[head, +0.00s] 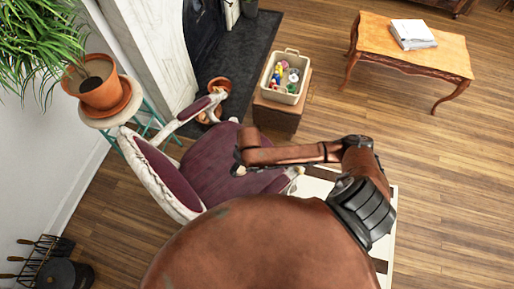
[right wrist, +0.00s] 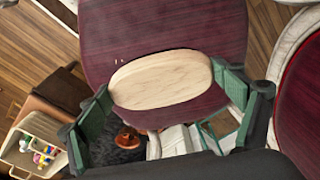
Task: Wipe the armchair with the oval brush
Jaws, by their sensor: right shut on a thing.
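The armchair (head: 220,165) has purple upholstery and a cream frame, and stands left of centre in the head view. Its purple surface (right wrist: 165,25) also fills the upper middle of the right wrist view. My right gripper (right wrist: 167,85) is shut on the oval brush (right wrist: 160,80), which has a pale wooden back, held between the green finger pads. In the head view my right arm reaches left over the seat. The gripper is mostly hidden there, and I cannot make out the brush. The bristles are hidden, so I cannot tell whether they touch the upholstery. My left gripper is not in view.
A potted plant (head: 100,85) on a stand is left of the chair. A toy bin (head: 284,97) sits on a brown box (head: 277,115) beyond it. A wooden table (head: 440,60) with books is at upper right. Fireplace tools (head: 45,255) stand at lower left. Right floor is clear.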

